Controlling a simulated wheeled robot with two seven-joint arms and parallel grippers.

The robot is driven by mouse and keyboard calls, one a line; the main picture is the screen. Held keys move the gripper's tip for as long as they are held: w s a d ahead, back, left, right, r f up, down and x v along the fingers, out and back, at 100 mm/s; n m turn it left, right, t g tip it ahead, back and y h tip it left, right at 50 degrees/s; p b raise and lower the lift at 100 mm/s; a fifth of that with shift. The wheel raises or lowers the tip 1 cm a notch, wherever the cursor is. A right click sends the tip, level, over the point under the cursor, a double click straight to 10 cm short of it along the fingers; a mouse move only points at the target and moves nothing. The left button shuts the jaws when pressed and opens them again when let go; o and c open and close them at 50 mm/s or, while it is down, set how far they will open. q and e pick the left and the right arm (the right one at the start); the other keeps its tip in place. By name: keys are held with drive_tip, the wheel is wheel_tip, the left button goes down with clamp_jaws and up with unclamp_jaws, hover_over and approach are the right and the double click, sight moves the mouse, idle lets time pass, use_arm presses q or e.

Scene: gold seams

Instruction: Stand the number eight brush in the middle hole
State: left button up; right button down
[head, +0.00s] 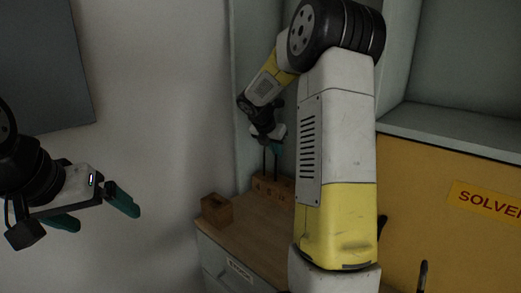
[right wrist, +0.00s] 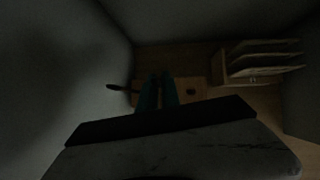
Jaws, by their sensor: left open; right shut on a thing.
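A wooden block with holes (head: 272,186) stands on the wooden top at the back; it also shows in the right wrist view (right wrist: 200,91). My right gripper (head: 276,146) is above it, shut on a thin dark brush (head: 276,162); its number cannot be read. I cannot tell whether its lower end is in a hole. Another dark brush (head: 264,161) rises from the block's left part and shows beside my teal fingers (right wrist: 158,92) in the right wrist view (right wrist: 117,87). A hole right of the fingers looks empty; the middle is hidden. My left gripper (head: 95,211) is open and empty, far left.
A small wooden box (head: 216,209) sits at the front left of the top (head: 252,222). A divided rack (right wrist: 262,62) stands right of the block. Walls close in the back, and a yellow panel (head: 440,185) is at right. My right arm hides much of the top.

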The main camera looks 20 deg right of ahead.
drive_tip(key=shift+f, duration=0.4)
drive_tip(key=c, duration=1.5)
unclamp_jaws()
drive_tip(key=shift+v, duration=3.9)
